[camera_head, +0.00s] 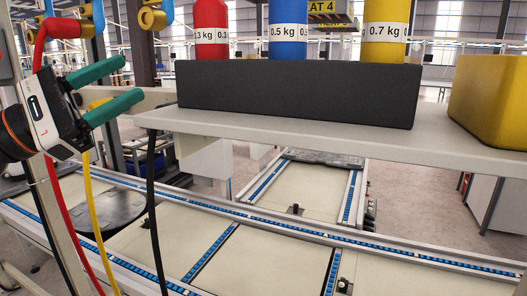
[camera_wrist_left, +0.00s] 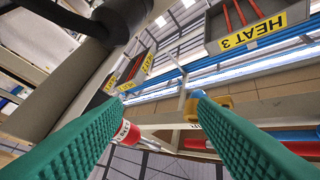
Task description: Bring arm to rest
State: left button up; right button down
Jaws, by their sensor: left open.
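My left gripper (camera_head: 129,78) comes in from the left edge of the head view, with a white and black body and two green fingers. The fingers are spread apart, point to the right, and have nothing visible between them. In the left wrist view, the ribbed green fingers (camera_wrist_left: 157,98) are wide apart. Behind them show a red cylinder with a white label (camera_wrist_left: 127,134) and a yellow fitting (camera_wrist_left: 212,101); I see no contact with either. My right gripper is not in view.
Red (camera_head: 211,18), blue (camera_head: 288,18) and yellow (camera_head: 385,18) weight-labelled cylinders stand in a black block (camera_head: 297,93) on a shelf (camera_head: 300,133). A yellow box (camera_head: 490,100) is at right. Red (camera_head: 67,210) and yellow (camera_head: 88,210) hoses hang near my gripper. A conveyor (camera_head: 180,240) runs below.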

pick_arm(q)
jog(key=w+a+f+m+t+y, duration=0.1)
jog(key=a+f+m+t+y, duration=0.1)
jog(key=f+m+y, duration=0.8)
jog(key=w+a+f+m+t+y, duration=0.1)
jog(key=a+f+m+t+y, duration=0.35)
jog(key=f, duration=1.05)
jog(key=w+a+f+m+y, duration=0.1)
jog(key=f+m+y, duration=0.7)
jog(key=f+m, duration=0.35)
jog(key=s+d+f+n+g, duration=0.1)
jog(key=s+f+n+g, duration=0.3)
jog(key=f, duration=0.4)
jog(key=s+d+f+n+g, duration=0.1)
jog(key=s+f+g, duration=0.2)
jog(key=s+f, duration=0.4)
jog(key=s+d+f+n+g+h, duration=0.4)
jog(key=s+f+g, duration=0.4)
jog(key=s, duration=0.6)
notch_tip(320, 180, down, 31)
jog(key=s+d+b, duration=0.1)
jog(key=b, duration=0.2)
jog(key=s+a+f+g+b, duration=0.1)
jog(key=s+a+f+b, duration=0.2)
jog(key=s+f, duration=1.3)
notch_tip(320, 180, down, 3)
jog(key=shift+s+r+m+g+y, duration=0.15)
jog(key=shift+s+m+g+y, duration=0.05)
jog(key=shift+m+g+y, duration=0.2)
